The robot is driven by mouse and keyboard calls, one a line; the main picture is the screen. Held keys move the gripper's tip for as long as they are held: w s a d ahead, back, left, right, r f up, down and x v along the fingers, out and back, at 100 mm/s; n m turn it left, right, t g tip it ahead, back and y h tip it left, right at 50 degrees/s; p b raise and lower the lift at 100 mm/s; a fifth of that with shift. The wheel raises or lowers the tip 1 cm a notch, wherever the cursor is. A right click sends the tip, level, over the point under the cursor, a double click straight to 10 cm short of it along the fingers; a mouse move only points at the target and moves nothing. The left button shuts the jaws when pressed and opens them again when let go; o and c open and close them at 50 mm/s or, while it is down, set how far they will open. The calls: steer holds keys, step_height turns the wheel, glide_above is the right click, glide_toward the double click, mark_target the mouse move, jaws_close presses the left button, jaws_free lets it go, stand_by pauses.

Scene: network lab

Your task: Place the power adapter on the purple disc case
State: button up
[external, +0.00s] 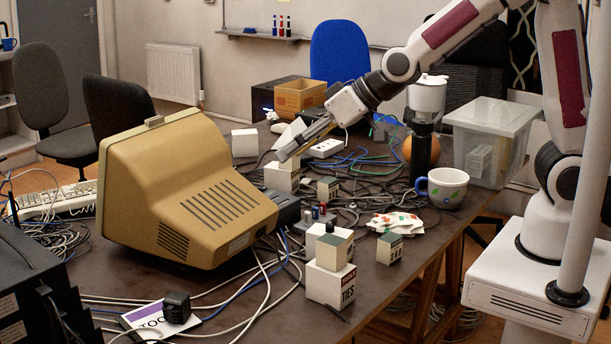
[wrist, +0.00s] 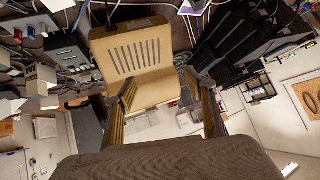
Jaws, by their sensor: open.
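The power adapter (external: 177,307), a small black block, appears to rest on the right part of the purple disc case (external: 146,321), at the table's near left. The case is white with a purple band and dark lettering, and lies flat. The adapter covers part of it. My gripper (external: 287,155) is far from both, up and to the right, behind the beige monitor and above the small boxes. In the wrist view my gripper (wrist: 168,100) is open, with nothing between its fingers. I cannot make out the adapter in the wrist view.
The big beige monitor (external: 190,195) stands between my gripper and the case; it also shows in the wrist view (wrist: 130,48). Loose cables (external: 240,295) run beside the case. Several small boxes (external: 331,282), a mug (external: 442,187) and a clear bin (external: 492,140) occupy the table's right side.

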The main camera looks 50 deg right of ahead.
steer(key=s+d+r+m+g+h, duration=0.1)
steer(key=s+d+r, duration=0.1)
steer(key=s+d, duration=0.4)
steer(key=s+d+r+h, duration=0.1)
steer(key=s+d+r, duration=0.2)
steer(key=s+d, duration=0.35)
steer(key=s+d+f+m+g+h, duration=0.1)
steer(key=s+d+g+h, duration=0.1)
steer(key=s+d, duration=1.1)
steer(key=shift+s+d+m+h, duration=0.3)
steer(key=shift+s+m, duration=0.1)
steer(key=shift+s, duration=0.15)
steer(key=shift+f, duration=0.1)
